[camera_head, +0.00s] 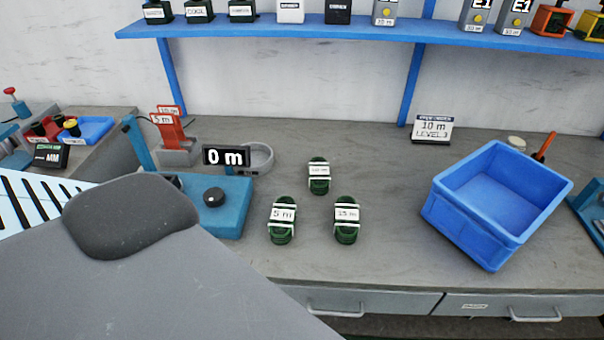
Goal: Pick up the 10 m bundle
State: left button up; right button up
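Three dark green cable bundles with white bands and labels lie on the grey worktop in the head view. The back bundle (319,176) has a small label that seems to read 10 m, though it is hard to make out. The front left bundle (282,220) is labelled 5 m. The front right bundle (346,220) has a label that looks like 15 m. The bundles lie apart from one another. Neither of my grippers shows in this view.
A teal device (231,209) with a 0 m display (226,156) stands left of the bundles. A blue shelf (300,28) runs above. The worktop between bundles and bin is clear.

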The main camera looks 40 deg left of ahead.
aim_at(319, 171)
jog(key=k+j, duration=0.2)
jog(key=j, duration=0.2)
jog(key=k+j, duration=0.2)
jog(key=j, duration=0.15)
jog(key=k+j, duration=0.2)
jog(key=j, duration=0.2)
jog(key=k+j, duration=0.15)
jog(key=j, duration=0.25)
